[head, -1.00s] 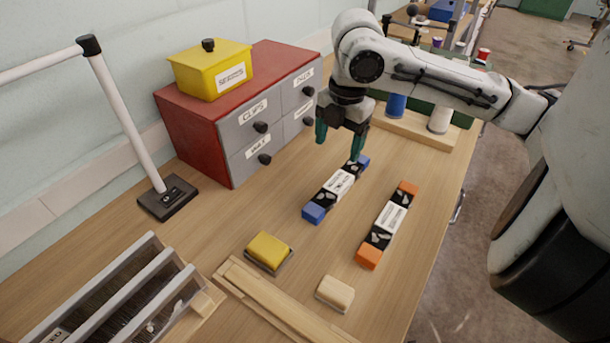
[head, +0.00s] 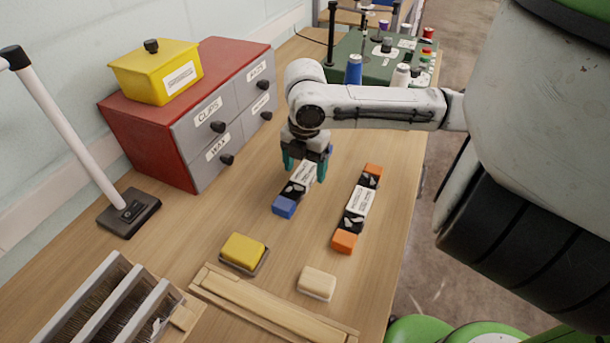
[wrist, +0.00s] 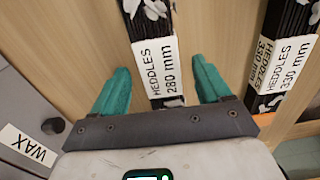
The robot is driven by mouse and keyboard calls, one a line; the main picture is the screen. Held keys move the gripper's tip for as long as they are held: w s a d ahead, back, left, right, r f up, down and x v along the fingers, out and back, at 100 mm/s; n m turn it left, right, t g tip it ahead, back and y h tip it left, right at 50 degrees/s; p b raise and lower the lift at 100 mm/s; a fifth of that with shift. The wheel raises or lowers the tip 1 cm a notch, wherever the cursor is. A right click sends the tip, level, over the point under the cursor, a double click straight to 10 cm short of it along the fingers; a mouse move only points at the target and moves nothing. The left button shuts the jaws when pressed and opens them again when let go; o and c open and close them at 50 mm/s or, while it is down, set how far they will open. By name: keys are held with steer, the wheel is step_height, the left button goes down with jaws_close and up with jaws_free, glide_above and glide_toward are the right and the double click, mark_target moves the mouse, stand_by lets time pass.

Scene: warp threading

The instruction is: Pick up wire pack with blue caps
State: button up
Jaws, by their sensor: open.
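The wire pack with blue caps (head: 299,180) lies on the table in the head view, black with a white label and a blue cap at its near end. The far cap is mostly hidden by my gripper. In the wrist view the pack (wrist: 158,70) shows its label "HEDDLES 280 mm" between the fingers. My gripper (head: 304,170) is open above the pack, with one teal finger on each side. In the wrist view, my gripper's fingers (wrist: 160,85) stand apart from the pack, with gaps on both sides.
A wire pack with orange caps (head: 358,208) lies to the right, labelled "330 mm" in the wrist view. A red drawer cabinet (head: 150,145) with a yellow box (head: 157,72) on it stands left. A yellow block (head: 243,251) and a pale block (head: 316,283) lie nearer.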

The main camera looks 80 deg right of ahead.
steer(key=shift+f, duration=0.35)
steer(key=shift+c, duration=0.2)
jaws_close()
steer(key=shift+r, duration=0.1)
stand_by(0.4)
